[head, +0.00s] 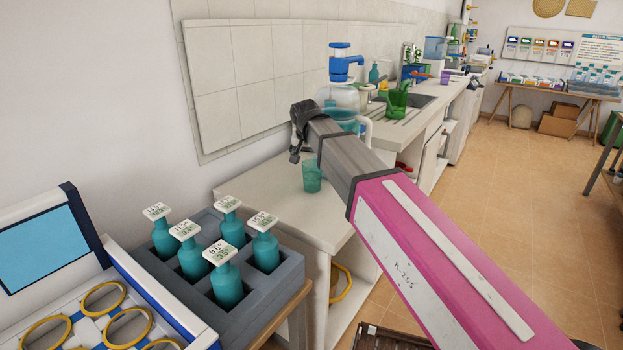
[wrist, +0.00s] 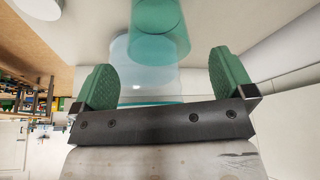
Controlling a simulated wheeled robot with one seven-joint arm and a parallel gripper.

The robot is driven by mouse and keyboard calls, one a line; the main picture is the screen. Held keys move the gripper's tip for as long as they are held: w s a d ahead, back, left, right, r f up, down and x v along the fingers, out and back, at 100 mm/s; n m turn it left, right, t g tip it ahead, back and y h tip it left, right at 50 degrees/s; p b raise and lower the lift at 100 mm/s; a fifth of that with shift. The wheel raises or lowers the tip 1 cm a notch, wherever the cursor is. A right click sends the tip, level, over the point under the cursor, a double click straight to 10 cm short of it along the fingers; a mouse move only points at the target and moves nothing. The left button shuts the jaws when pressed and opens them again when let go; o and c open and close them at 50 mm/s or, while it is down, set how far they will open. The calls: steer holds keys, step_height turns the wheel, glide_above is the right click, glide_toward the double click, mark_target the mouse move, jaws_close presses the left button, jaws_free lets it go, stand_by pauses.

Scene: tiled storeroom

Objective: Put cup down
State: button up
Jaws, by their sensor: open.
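A translucent teal cup (head: 312,176) stands upright on the white counter (head: 270,190), near its front edge. My gripper (head: 297,140) is above and slightly left of the cup in the head view, apart from it in the picture. In the wrist view my gripper (wrist: 165,72) has its two green fingers wide apart. A green translucent cup shape (wrist: 158,35) and a paler clear-blue shape (wrist: 145,75) with a teal rim show between the fingers. I cannot tell whether these are one vessel or two. Neither finger visibly grips anything.
A water dispenser with a blue pump (head: 340,65) stands behind my arm. A green jug (head: 397,103) is farther along the counter. The counter left of the cup looks clear.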

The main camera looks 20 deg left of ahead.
mark_target(312, 170)
steer(key=x, duration=0.7)
steer(key=shift+f, duration=0.2)
steer(key=shift+d, duration=0.1)
steer(key=c, duration=1)
steer(key=shift+c, duration=0.2)
